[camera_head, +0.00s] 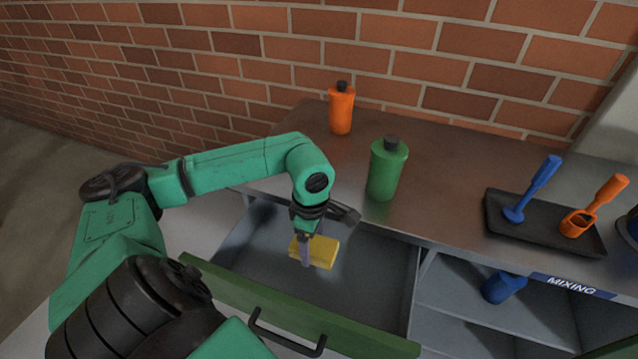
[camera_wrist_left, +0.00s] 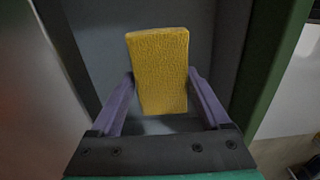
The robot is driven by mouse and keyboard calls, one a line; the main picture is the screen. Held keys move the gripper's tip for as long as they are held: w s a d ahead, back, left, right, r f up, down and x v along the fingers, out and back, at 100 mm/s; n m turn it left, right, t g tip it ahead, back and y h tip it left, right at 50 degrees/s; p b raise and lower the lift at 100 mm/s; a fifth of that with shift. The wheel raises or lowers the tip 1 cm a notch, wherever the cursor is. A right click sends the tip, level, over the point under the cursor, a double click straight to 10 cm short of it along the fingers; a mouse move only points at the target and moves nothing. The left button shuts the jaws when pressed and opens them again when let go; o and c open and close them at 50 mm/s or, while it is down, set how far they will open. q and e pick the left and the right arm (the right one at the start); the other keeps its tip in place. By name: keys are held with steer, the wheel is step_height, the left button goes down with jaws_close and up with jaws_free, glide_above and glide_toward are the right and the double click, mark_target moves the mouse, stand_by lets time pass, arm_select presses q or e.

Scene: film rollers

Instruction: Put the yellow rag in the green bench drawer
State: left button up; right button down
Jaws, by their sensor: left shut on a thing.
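The yellow rag (camera_head: 324,252) is a folded yellow block. My left gripper (camera_head: 306,258) is shut on it, over the open green bench drawer (camera_head: 290,315). In the left wrist view the rag (camera_wrist_left: 160,72) sits between the two purple fingers (camera_wrist_left: 160,100), with the grey drawer interior behind it. I cannot tell whether the rag touches the drawer floor. The drawer is pulled out, with a green front and a black handle, and looks otherwise empty. My right gripper is not in view.
An orange bottle (camera_head: 341,110) and a green bottle (camera_head: 386,170) stand on the bench top (camera_head: 440,190). A blue container (camera_head: 502,288) is on the shelf below.

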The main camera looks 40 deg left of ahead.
mark_target(314, 278)
arm_select(q)
steer(key=f, duration=1.2)
steer(key=shift+d+f, duration=0.2)
steer(key=shift+f, duration=0.1)
steer(key=o, duration=1)
steer(key=shift+o, duration=0.9)
steer(key=shift+r, duration=0.3)
step_height(314, 278, up, 12)
steer(key=shift+f, duration=0.15)
